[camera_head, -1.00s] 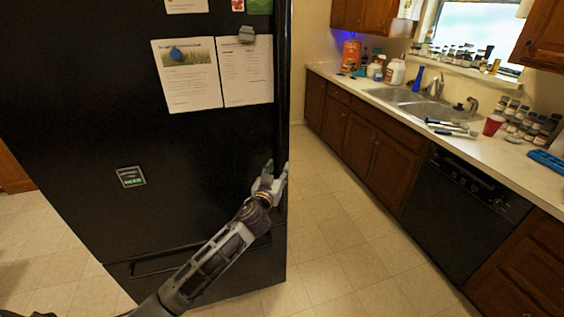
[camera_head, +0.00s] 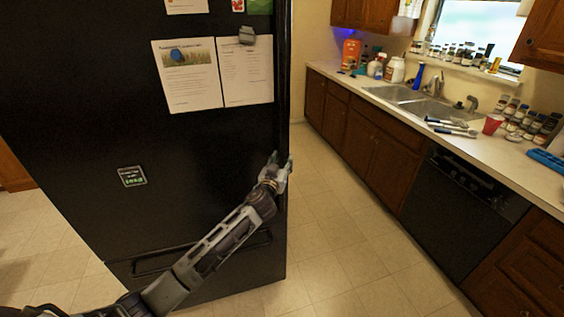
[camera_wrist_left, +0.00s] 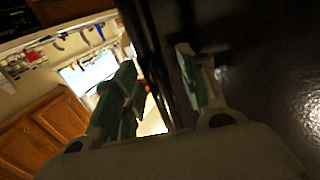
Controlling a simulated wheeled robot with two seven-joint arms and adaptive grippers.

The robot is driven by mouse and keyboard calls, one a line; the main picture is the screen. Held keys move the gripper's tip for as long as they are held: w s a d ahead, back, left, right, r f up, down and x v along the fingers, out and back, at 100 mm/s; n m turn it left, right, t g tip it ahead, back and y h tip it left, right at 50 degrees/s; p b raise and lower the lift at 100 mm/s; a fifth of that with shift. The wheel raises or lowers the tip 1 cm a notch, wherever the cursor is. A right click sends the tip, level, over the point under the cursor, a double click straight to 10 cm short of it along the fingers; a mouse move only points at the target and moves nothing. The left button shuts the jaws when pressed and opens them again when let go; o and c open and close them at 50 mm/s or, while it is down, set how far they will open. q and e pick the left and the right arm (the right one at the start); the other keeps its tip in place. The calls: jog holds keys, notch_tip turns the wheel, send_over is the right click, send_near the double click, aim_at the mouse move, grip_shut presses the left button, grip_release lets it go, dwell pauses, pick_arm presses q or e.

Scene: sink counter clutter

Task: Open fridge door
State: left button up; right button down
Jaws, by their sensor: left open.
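The black fridge (camera_head: 90,110) fills the left half of the head view, and its door looks shut. Papers (camera_head: 190,75) and magnets hang on its front. My left gripper (camera_head: 281,163) is at the right edge of the fridge front, its fingers pointing up. In the left wrist view, its two fingers (camera_wrist_left: 158,85) are apart, with the dark fridge edge (camera_wrist_left: 160,45) between or just beyond them. I cannot tell whether either finger touches the door. No upper door handle is clear; a lower drawer handle (camera_head: 160,265) shows behind my arm. My right gripper is not in view.
Right of the fridge is open tiled floor (camera_head: 335,230). Beyond it runs a counter (camera_head: 480,150) with a sink (camera_head: 410,100), bottles, jars, a red cup (camera_head: 493,124) and utensils. A black dishwasher (camera_head: 465,215) sits below it.

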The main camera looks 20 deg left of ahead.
pick_arm(q)
grip_shut()
jog(key=shift+s+d, duration=0.1)
jog(key=shift+d, duration=0.05)
dwell(0.4)
